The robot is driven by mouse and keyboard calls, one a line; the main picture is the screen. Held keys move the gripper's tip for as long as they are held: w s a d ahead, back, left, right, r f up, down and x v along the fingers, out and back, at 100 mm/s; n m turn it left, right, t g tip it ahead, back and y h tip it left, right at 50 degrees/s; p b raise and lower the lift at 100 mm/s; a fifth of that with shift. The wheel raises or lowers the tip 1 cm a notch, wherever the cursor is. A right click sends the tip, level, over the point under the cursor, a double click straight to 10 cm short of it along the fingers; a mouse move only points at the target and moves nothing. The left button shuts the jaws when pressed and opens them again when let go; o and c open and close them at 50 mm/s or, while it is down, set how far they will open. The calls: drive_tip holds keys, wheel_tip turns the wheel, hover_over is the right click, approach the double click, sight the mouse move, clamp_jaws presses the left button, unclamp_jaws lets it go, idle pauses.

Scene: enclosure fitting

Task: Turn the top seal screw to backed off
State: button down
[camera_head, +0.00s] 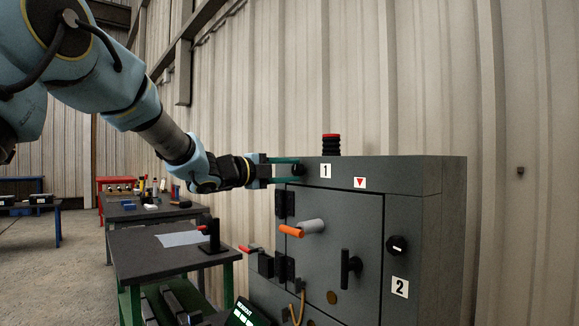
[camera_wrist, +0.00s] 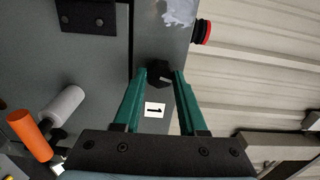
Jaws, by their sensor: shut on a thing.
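The top seal screw is a black knob (camera_head: 299,168) on the upper front of the grey enclosure (camera_head: 410,180), beside the label 1. In the wrist view the knob (camera_wrist: 158,75) sits between the tips of my green fingers. My gripper (camera_head: 295,170) reaches in from the left, one finger above the knob and one below it. It is shut on the knob. The fingers partly cover the knob in the head view, and its turn angle is hard to read.
A second black knob (camera_head: 397,245) is on the right side, above the label 2. A dark workbench (camera_head: 150,257) is at the left.

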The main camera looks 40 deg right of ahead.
drive_tip(key=shift+n, duration=0.5)
drive_tip(key=shift+p, duration=0.3)
drive_tip(key=shift+c, duration=2.3)
unclamp_jaws()
drive_tip(key=a+b, duration=0.2)
drive_tip(key=a, duration=0.8)
drive_tip(key=shift+w+a, duration=0.35)
drive_tip(key=shift+a, duration=0.05)
